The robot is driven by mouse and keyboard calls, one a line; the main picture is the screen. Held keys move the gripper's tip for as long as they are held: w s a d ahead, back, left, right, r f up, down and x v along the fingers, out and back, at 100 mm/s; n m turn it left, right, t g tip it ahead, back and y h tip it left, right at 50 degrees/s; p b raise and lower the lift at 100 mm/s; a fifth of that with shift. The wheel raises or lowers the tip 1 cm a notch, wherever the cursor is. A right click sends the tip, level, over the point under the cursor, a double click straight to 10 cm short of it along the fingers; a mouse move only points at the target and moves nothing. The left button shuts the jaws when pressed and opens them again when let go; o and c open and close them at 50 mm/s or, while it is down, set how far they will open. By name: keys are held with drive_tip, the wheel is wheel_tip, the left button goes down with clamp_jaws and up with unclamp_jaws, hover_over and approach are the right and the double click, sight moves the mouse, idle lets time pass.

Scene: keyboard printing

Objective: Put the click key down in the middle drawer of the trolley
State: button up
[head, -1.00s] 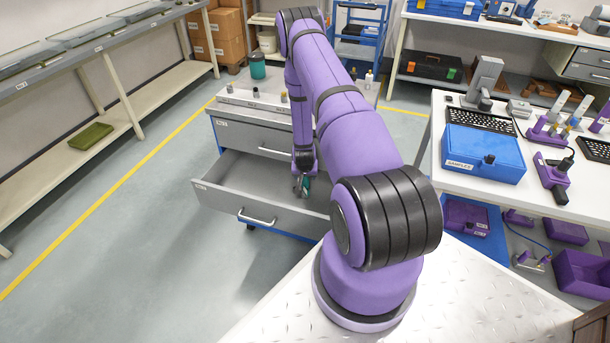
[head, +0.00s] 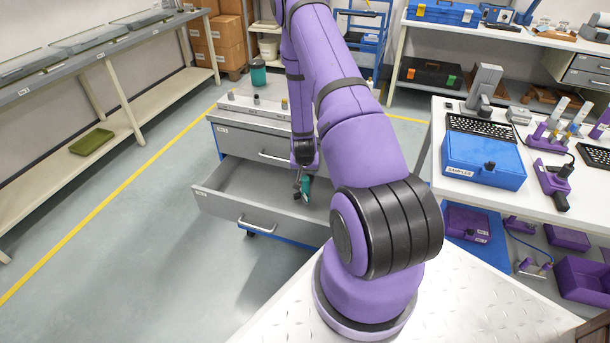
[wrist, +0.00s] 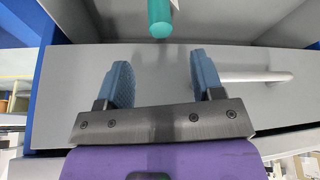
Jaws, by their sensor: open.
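The click key shows as a teal piece (head: 306,187) at the open middle drawer (head: 232,203) of the trolley (head: 240,141), towards the drawer's right part. In the wrist view its teal end (wrist: 160,18) is at the top, beyond the fingertips and apart from them. My gripper (head: 299,187) is over the drawer, close beside the key. In the wrist view my gripper (wrist: 163,80) has its two blue-grey fingers spread with nothing between them. The rest of the key is cut off there, and I cannot tell whether it rests on the drawer floor.
The drawer front with its bar handle (wrist: 255,76) lies behind the fingers in the wrist view. The drawer above (head: 255,145) is shut. Small items and a teal jar (head: 258,72) stand on the trolley top. A workbench with a blue box (head: 484,158) is at the right.

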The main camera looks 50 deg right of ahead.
drive_tip(key=w+a+r+n+t+y, duration=0.15)
drive_tip(key=a+r, duration=0.45)
drive_tip(key=r, duration=0.6)
drive_tip(key=a+r+n, duration=0.2)
drive_tip(key=a+r, duration=0.3)
drive_tip(key=r, duration=0.7)
drive_tip(key=w+a+r+n+y, duration=0.1)
drive_tip(key=a+r, duration=0.5)
drive_tip(key=r, duration=0.6)
drive_tip(key=s+a+r+n, duration=0.3)
drive_tip(key=s+a+r, duration=0.7)
drive_tip(key=r, duration=0.2)
drive_tip(key=s+a+r+n, duration=0.1)
drive_tip(key=s+a+r, duration=0.1)
drive_tip(key=s, duration=0.6)
drive_tip(key=s+a+r+n+y, duration=0.1)
drive_tip(key=s+a+r, duration=0.2)
drive_tip(key=s, duration=0.4)
drive_tip(key=shift+s+r+n+t, duration=0.35)
drive_tip(key=shift+r+t, duration=0.05)
drive_tip(key=shift+t, duration=0.05)
